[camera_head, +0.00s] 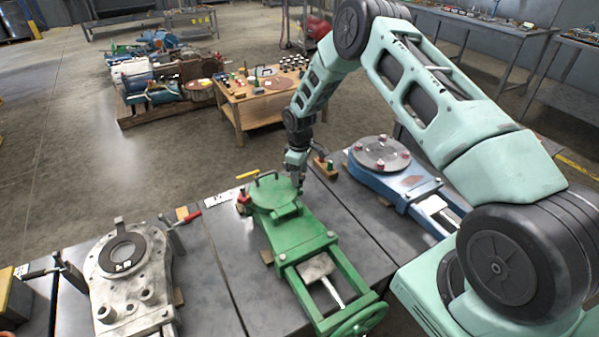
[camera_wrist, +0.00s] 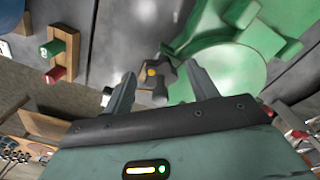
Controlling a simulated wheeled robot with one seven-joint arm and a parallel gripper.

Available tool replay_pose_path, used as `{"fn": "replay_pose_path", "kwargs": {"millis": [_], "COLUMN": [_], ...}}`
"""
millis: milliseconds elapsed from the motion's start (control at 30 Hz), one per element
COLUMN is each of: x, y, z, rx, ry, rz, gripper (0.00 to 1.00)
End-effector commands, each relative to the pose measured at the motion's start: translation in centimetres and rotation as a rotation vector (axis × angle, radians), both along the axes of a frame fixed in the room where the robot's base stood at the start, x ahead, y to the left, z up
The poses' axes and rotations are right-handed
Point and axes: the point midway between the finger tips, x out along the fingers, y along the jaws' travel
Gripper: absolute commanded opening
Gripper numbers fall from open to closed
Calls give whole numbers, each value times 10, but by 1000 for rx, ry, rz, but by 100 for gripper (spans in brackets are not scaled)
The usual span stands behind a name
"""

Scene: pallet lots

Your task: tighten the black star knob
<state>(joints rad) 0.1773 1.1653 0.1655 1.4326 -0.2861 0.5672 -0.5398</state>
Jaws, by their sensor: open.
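A dark star-shaped knob (camera_wrist: 165,71) with a yellow centre shows in the wrist view, beside the green round plate of the green valve (camera_wrist: 232,72). My gripper (camera_wrist: 160,72) is open, with one finger on each side of the knob in that view. I cannot tell whether the fingers touch it. In the head view my gripper (camera_head: 296,172) points down at the right edge of the green valve (camera_head: 291,228); the knob is too small or hidden there.
A wooden block (camera_head: 326,167) with a green-topped peg stands just right of my gripper. A blue valve (camera_head: 385,180) lies to the right and a grey valve (camera_head: 125,280) to the left. A curved dark handle rises at the green plate's far side. Bare grey bench (camera_head: 225,245) lies between the valves.

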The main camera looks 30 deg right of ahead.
Motion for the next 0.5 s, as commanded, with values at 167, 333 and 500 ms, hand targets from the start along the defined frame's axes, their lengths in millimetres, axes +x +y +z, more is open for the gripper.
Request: {"fn": "replay_pose_path", "kwargs": {"millis": [167,333,500], "x": [0,0,0], "y": [0,0,0], "z": [0,0,0], "rx": [0,0,0], "ry": [0,0,0], "rz": [0,0,-5], "gripper": [50,13,13]}}
